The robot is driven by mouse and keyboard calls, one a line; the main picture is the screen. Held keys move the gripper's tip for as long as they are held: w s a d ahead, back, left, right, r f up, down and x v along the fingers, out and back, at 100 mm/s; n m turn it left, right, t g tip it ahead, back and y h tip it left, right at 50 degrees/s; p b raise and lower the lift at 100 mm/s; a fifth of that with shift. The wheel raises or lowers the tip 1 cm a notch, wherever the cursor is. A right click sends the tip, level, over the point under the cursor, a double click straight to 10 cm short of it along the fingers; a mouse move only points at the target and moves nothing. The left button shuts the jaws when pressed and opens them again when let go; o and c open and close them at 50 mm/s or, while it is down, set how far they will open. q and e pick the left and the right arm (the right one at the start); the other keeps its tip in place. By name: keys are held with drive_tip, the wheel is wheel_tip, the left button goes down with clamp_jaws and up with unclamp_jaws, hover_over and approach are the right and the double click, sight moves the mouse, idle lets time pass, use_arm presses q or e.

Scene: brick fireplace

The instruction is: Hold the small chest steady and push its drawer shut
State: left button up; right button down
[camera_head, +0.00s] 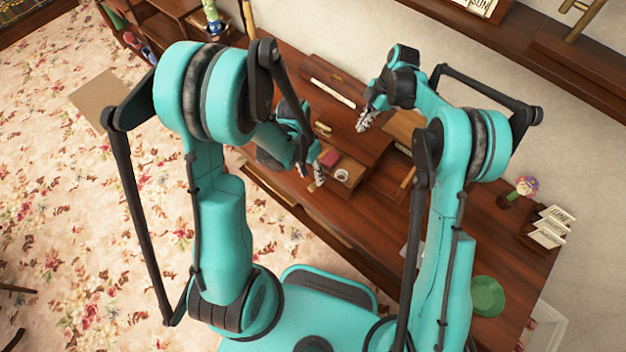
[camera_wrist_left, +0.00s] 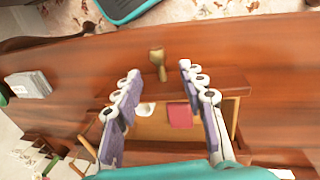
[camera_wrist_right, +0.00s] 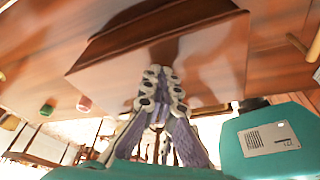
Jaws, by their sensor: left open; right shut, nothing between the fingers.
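The small wooden chest (camera_head: 365,140) stands on the brown table, its drawer (camera_head: 352,182) pulled out toward my body. In the left wrist view the drawer front (camera_wrist_left: 215,86) has a brass handle (camera_wrist_left: 157,62); a red item (camera_wrist_left: 180,115) and a round white item (camera_wrist_left: 147,108) lie inside. My left gripper (camera_head: 317,172) is open at the drawer front, its fingers (camera_wrist_left: 160,72) on either side of the handle as seen from the wrist; contact is unclear. My right gripper (camera_head: 364,121) is shut and empty at the chest's far side; its fingertips (camera_wrist_right: 162,72) appear close to the chest wall (camera_wrist_right: 110,75).
A pale long strip (camera_head: 333,93) lies behind the chest. The wall and a shelf run along the back.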

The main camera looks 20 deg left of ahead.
sight(314, 184)
use_arm(q)
drive_tip(key=shift+s+d+f, duration=0.1)
drive_tip(key=shift+d+f, duration=0.1)
drive_tip(key=shift+f, duration=0.8)
drive_tip(key=shift+s+d+f, duration=0.1)
drive_tip(key=shift+d+f, duration=0.05)
drive_tip(key=shift+f, duration=0.8)
drive_tip(key=shift+c, duration=0.4)
drive_tip(key=shift+w, duration=0.1)
clamp_jaws()
